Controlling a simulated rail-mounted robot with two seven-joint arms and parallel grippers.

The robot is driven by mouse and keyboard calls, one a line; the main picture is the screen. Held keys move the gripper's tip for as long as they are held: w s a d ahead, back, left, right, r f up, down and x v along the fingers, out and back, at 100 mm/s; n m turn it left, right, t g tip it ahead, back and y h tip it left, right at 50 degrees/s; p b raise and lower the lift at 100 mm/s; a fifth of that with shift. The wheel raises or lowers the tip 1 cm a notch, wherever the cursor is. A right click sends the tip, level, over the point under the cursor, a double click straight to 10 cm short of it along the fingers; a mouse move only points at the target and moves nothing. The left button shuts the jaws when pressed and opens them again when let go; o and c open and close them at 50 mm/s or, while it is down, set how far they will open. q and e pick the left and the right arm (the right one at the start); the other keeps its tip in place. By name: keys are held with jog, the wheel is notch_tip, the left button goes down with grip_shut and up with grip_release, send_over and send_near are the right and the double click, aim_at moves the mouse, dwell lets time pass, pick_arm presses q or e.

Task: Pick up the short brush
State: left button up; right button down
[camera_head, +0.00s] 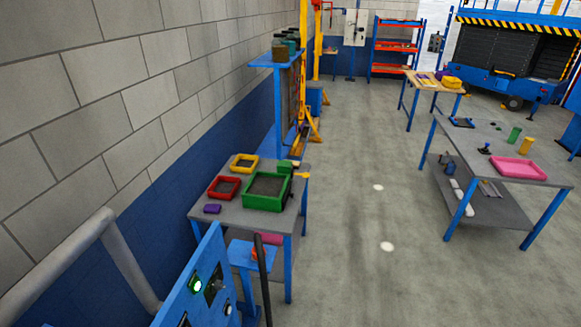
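I cannot pick out a short brush for certain in the head view. A small green and yellow item (287,167) and a small yellow item (302,175) lie at the back right of the near grey table (231,216). They are too small to tell what they are. Neither of my grippers shows in this view.
The near table holds a green tray (248,204), a red tray (213,195), a yellow tray (235,168) and a purple block (212,209). A blue panel (193,290) stands in front. A pink tray (519,169) sits on the right table. The floor between is clear.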

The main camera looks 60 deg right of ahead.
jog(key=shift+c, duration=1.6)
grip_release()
